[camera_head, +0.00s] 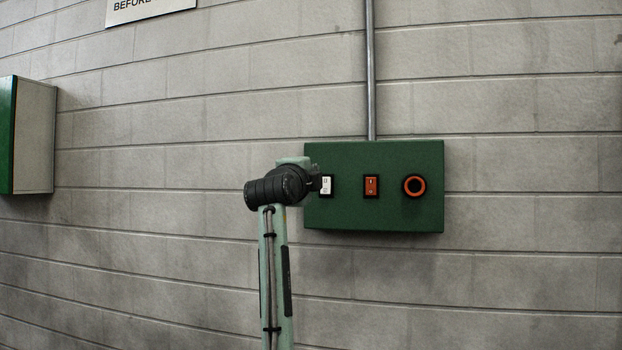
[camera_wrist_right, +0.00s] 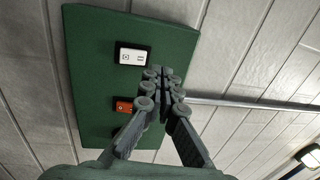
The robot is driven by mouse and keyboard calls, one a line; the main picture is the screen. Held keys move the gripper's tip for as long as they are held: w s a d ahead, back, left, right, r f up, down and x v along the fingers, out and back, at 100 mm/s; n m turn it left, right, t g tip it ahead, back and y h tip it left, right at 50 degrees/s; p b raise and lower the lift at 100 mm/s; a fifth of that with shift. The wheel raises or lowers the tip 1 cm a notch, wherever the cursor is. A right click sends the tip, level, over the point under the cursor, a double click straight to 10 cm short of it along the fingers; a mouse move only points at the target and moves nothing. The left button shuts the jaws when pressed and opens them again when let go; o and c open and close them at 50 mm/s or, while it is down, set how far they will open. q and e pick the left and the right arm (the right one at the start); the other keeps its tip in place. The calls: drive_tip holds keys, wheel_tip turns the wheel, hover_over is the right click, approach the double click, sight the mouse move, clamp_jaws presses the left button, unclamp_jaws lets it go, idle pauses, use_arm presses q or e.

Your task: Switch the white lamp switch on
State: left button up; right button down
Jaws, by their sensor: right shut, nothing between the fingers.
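The white lamp switch (camera_head: 327,185) sits in a black frame at the left of a green control box. It also shows in the right wrist view (camera_wrist_right: 132,57), where its white face is unobstructed. My right gripper (camera_head: 317,184) is in front of the box's left part, with its tip beside the white switch and partly over its frame in the head view. In the right wrist view the fingers (camera_wrist_right: 168,78) are together and empty, just beside the switch; I cannot tell whether they touch the box. My left gripper is not in view.
The green box (camera_head: 345,215) on the block wall also carries a red switch (camera_head: 371,186) and a round orange-and-black knob (camera_head: 414,186). A metal conduit (camera_head: 370,70) rises from the box. A green-and-white cabinet (camera_head: 33,137) hangs at the far left.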

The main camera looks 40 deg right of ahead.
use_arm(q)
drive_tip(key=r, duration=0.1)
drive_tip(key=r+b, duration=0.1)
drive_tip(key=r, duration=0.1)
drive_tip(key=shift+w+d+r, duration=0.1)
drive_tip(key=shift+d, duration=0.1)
use_arm(e)
drive_tip(key=r+v, duration=0.1)
drive_tip(key=v, duration=0.6)
drive_tip(key=shift+s+r, duration=0.2)
drive_tip(key=shift+r, duration=0.2)
